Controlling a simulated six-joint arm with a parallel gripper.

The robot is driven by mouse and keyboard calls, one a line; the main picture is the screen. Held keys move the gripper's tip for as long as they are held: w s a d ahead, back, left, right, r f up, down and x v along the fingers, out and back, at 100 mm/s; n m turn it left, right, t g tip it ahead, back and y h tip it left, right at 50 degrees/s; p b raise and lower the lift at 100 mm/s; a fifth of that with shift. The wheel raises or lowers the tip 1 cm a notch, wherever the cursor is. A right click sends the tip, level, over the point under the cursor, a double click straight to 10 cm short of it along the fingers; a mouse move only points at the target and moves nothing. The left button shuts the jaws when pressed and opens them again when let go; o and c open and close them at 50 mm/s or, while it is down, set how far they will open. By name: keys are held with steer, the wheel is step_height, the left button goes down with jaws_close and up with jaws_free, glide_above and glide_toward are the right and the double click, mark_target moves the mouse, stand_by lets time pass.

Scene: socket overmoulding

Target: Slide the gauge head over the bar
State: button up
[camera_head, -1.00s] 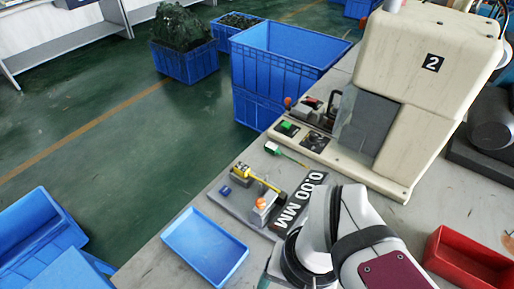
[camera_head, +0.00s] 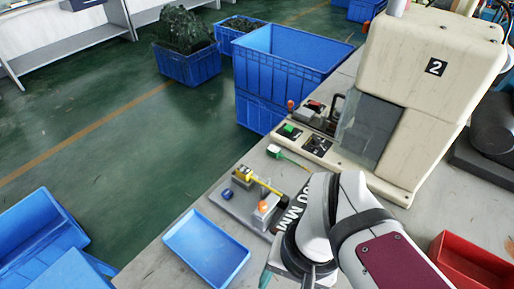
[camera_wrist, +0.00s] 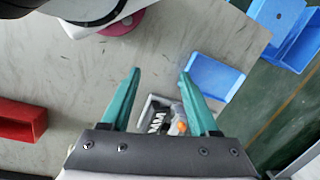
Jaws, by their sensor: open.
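The gauge stands on a grey base plate (camera_head: 241,207) near the bench's left edge in the head view. A yellow, rod-like part (camera_head: 265,184) lies across its blocks; I cannot tell whether this is the gauge head or the bar. An orange knob (camera_head: 262,207) sits on the near block, and a blue round piece (camera_head: 227,193) is at the left. A black readout strip (camera_head: 291,216) is partly hidden by my arm. In the wrist view the orange knob (camera_wrist: 179,127) and part of the strip (camera_wrist: 157,121) show between my gripper's (camera_wrist: 160,72) open, empty teal fingers.
A red bin (camera_head: 468,264) is at the right. The cream machine marked 2 (camera_head: 430,50) stands behind.

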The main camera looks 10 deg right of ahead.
steer(key=w+r+h, duration=0.1)
steer(key=w+r, duration=0.2)
steer(key=w, duration=0.9)
glide_above(262, 204)
steer(key=shift+h, duration=0.4)
step_height(262, 204, down, 16)
steer(key=shift+r, duration=0.1)
jaws_close()
